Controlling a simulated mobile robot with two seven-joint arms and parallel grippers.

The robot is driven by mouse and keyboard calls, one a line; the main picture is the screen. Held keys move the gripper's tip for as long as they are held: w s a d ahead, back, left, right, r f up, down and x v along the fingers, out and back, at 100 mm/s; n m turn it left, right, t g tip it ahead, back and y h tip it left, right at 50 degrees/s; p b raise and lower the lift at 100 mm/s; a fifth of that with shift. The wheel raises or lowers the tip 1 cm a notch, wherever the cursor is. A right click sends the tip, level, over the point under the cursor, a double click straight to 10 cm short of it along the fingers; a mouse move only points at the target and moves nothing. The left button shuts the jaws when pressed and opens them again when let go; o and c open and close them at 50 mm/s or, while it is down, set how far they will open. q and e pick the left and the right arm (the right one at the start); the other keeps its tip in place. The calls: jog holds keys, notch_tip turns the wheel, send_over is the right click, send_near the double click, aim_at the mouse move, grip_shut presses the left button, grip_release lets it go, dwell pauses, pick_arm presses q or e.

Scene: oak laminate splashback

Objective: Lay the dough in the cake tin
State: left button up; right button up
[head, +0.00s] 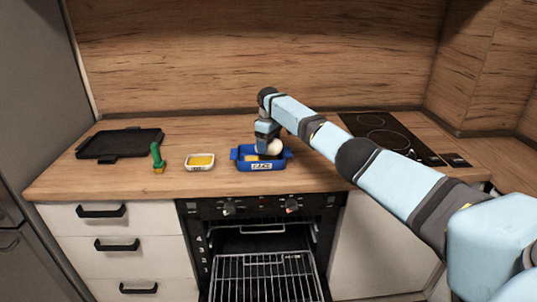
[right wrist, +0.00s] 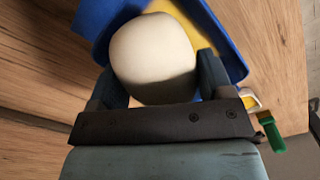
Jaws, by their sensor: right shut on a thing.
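The dough (head: 275,147) is a pale, rounded lump. My right gripper (head: 266,143) is shut on it, and in the right wrist view the dough (right wrist: 153,57) sits between the two fingers (right wrist: 157,82). The blue cake tin (head: 262,165) carries a CAKE label and stands on the counter near its front edge. Its inside shows yellow, and the tin (right wrist: 230,60) also shows behind the dough in the right wrist view. The dough is over or within the tin's opening; I cannot tell whether it touches the bottom. My left gripper is out of view.
A small white dish with yellow contents (head: 201,162) stands left of the tin. A green-handled brush (head: 157,158) and a black tray (head: 120,144) are farther left. A black hob (head: 388,138) is at right. The oven below is open, with a rack (head: 265,278) showing.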

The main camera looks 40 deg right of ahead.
aim_at(269, 153)
notch_tip(269, 153, down, 4)
jog(key=shift+r, duration=0.15)
jog(key=shift+f, duration=0.2)
jog(key=shift+r, duration=0.1)
jog(key=shift+f, duration=0.2)
jog(key=o, duration=0.8)
jog(key=shift+c, duration=0.2)
jog(key=shift+r, duration=0.1)
